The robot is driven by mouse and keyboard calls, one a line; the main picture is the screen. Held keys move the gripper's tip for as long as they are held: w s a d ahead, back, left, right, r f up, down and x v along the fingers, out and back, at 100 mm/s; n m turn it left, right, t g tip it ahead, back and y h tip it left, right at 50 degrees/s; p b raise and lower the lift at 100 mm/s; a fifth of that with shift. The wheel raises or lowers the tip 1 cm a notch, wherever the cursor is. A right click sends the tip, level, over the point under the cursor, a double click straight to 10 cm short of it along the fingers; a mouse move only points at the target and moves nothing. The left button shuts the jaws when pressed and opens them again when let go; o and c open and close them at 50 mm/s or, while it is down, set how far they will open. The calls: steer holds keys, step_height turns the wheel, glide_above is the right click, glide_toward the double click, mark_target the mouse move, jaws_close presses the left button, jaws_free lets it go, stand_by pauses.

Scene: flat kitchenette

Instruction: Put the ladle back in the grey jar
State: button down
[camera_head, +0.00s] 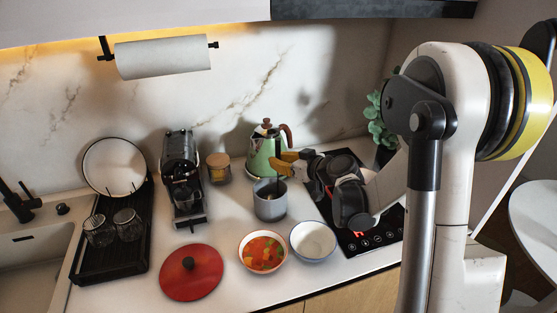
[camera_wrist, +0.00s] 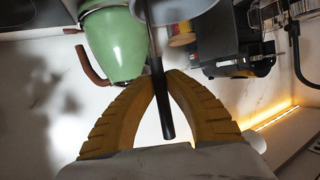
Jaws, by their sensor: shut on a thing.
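The grey jar (camera_head: 270,207) stands on the counter in front of the green kettle. My gripper (camera_head: 285,163) is just above the jar's rim, reaching in from the right. In the wrist view its two yellow fingers (camera_wrist: 168,80) are closed on the ladle's dark, thin handle (camera_wrist: 166,115). The handle's free end sticks out past the fingers, and its other end runs toward a grey rim (camera_wrist: 178,10) that looks like the jar's. In the head view the handle appears to go down into the jar opening. The ladle's bowl is hidden, so I cannot tell how deep it sits.
The green kettle (camera_head: 263,150) is close behind the jar. A soup bowl (camera_head: 264,270) and an empty white bowl (camera_head: 313,242) stand in front. A red lid (camera_head: 191,272), coffee machine (camera_head: 183,185) and wooden-lidded canister (camera_head: 218,170) are left. A black hob (camera_head: 372,238) is right.

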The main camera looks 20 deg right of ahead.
steer(key=c, duration=1.4)
jaws_free()
steer(key=v, duration=1.2)
